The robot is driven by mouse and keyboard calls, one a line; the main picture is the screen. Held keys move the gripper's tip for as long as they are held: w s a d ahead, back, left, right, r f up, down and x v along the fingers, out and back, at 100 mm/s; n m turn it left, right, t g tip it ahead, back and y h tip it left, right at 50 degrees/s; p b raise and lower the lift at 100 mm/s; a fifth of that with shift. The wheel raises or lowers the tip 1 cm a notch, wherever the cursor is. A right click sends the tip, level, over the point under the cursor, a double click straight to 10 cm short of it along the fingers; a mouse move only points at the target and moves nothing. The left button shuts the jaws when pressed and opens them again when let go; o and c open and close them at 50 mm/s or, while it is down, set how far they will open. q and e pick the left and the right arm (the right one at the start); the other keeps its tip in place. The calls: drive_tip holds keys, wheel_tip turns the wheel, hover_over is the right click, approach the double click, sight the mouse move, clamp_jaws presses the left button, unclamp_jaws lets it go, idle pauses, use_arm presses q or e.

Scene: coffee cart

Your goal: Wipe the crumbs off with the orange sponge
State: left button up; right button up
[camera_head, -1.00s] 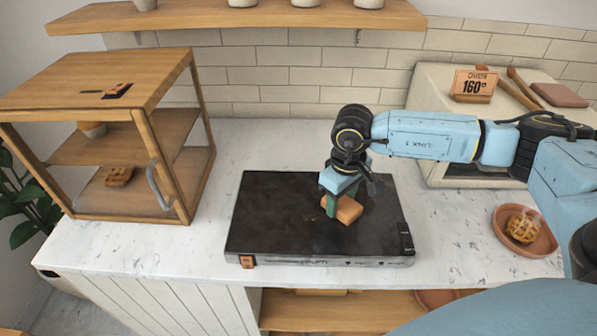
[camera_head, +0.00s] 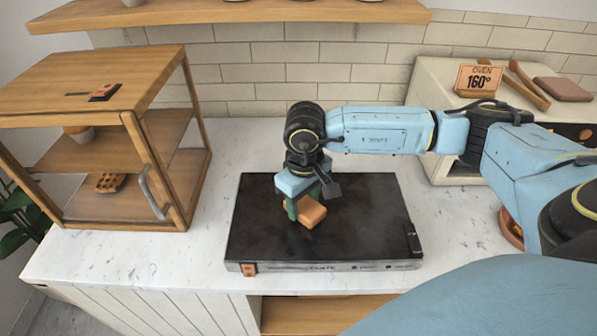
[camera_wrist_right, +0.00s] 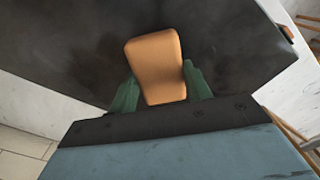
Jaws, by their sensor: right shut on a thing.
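The orange sponge (camera_head: 309,211) is held at the left-middle of the black hot plate (camera_head: 365,235) and appears to be on or just above its surface. My right gripper (camera_head: 293,207) is shut on the sponge, with its arm reaching in from the right. In the right wrist view the sponge (camera_wrist_right: 157,68) sits between the two green fingers (camera_wrist_right: 160,92), over the dark plate (camera_wrist_right: 70,45). The plate looks smudged, and I cannot make out separate crumbs. My left gripper is not in view.
A wooden display case (camera_head: 90,75) with pastries stands at the left. The oven (camera_head: 440,85) at the back right carries a 160° sign (camera_head: 478,80), tongs and a brown block. A terracotta plate (camera_head: 508,228) is mostly hidden behind my arm. White counter (camera_head: 215,200) is clear around the plate.

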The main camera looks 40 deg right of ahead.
wheel_tip(320, 180, up, 4)
drive_tip(key=shift+s+d+r+p, duration=0.1)
drive_tip(key=shift+s+r+p, duration=0.1)
drive_tip(key=shift+p, duration=0.6)
drive_tip(key=shift+w+r+p, duration=0.1)
drive_tip(key=shift+r+p, duration=0.75)
drive_tip(key=shift+r, duration=1)
